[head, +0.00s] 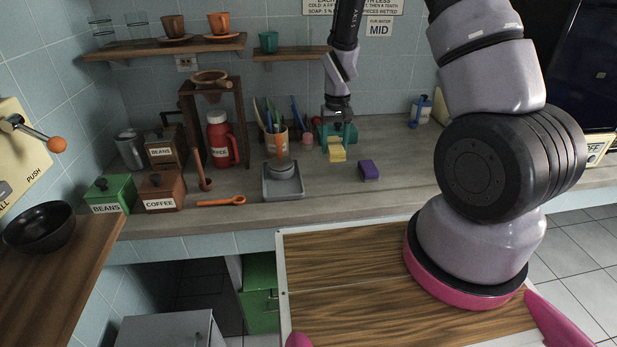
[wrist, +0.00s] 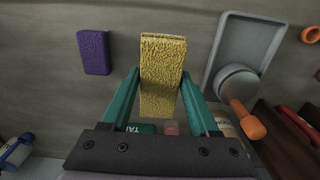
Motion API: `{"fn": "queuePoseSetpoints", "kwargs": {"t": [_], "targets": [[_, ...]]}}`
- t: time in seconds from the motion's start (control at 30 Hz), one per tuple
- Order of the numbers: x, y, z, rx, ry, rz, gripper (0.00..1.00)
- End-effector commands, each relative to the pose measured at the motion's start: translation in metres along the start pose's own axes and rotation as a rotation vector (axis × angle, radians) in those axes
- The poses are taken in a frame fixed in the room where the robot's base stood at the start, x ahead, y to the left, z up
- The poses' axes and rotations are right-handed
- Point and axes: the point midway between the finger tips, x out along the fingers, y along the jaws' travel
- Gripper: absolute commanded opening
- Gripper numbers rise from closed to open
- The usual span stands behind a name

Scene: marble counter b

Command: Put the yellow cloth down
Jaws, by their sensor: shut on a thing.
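The yellow cloth (head: 337,153) looks like a thick, rough, folded block. My gripper (head: 337,138) has its teal fingers closed on it, over the counter toward the back. In the wrist view the yellow cloth (wrist: 162,70) stands between the two teal fingers of my gripper (wrist: 160,95), its far end reaching past the fingertips. I cannot tell whether its lower end touches the counter (head: 330,190).
A purple block (head: 369,170) lies right of the yellow cloth. A grey tray (head: 283,194) with a round grey item with an orange handle is to the left. A utensil holder (head: 276,140) stands behind. Counter in front of the cloth is clear.

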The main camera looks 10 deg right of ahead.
Motion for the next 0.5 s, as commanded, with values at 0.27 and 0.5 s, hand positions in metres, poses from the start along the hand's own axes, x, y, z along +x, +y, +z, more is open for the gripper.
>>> {"fn": "queuePoseSetpoints", "kwargs": {"t": [0.27, 0.5], "targets": [[0.048, 0.001, 0.001, 0.002, -0.004, 0.001, 0.0], [0.067, 0.0, 0.001, 0.002, -0.004, 0.0, 0.0]]}}
